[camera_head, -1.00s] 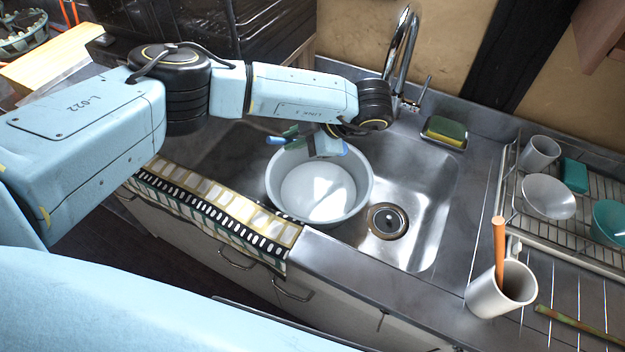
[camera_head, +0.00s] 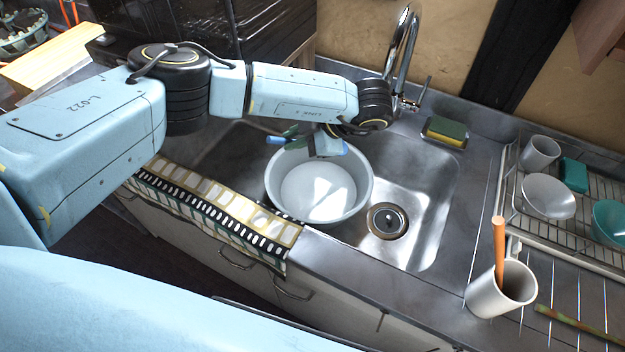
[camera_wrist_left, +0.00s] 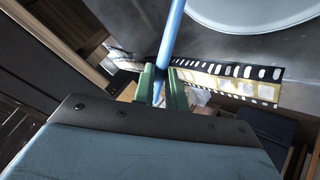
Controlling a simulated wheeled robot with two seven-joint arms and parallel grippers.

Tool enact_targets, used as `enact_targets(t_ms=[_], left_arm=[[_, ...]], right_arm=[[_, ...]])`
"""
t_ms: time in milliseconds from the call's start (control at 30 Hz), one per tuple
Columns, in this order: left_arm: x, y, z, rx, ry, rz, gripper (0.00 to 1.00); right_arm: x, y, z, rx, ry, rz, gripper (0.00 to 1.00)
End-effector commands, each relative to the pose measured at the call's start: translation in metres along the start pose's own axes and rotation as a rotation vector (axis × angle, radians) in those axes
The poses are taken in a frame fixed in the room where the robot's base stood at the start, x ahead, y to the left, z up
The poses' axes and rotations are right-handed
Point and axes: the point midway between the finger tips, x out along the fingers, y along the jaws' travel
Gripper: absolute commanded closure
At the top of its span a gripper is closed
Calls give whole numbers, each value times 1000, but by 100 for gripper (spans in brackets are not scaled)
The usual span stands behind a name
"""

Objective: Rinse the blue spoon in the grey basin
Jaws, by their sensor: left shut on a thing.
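The grey basin (camera_head: 368,186) sits in the sink, under the tap; part of its rim also shows in the left wrist view (camera_wrist_left: 250,25). My left gripper (camera_head: 288,138) is over the basin's back left rim, its green fingers pointing left. In the left wrist view its fingers (camera_wrist_left: 163,85) are shut on the blue spoon (camera_wrist_left: 173,35), with the blue shaft running up between them. The spoon's bowl cannot be made out. My right gripper is not in view.
The tap (camera_head: 402,50) rises behind the basin. A sponge (camera_head: 446,130) lies at the back right. A dish rack (camera_head: 510,190) with crockery and a white cup (camera_head: 490,297) stand at the right. A patterned cloth (camera_head: 215,208) hangs over the front edge.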

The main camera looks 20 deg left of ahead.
Motion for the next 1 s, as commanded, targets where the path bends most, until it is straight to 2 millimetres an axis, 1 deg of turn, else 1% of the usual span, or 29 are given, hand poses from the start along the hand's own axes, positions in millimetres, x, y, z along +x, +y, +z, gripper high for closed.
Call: enact_targets(t_ms=[600,767,1000], left_arm=[[-1,1,-1,0,0,0,100],[-9,7,-8,0,-1,1,100],[-26,19,-22,-1,0,1,100]], right_arm=[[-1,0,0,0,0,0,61],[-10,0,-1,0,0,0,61],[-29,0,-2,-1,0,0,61]])
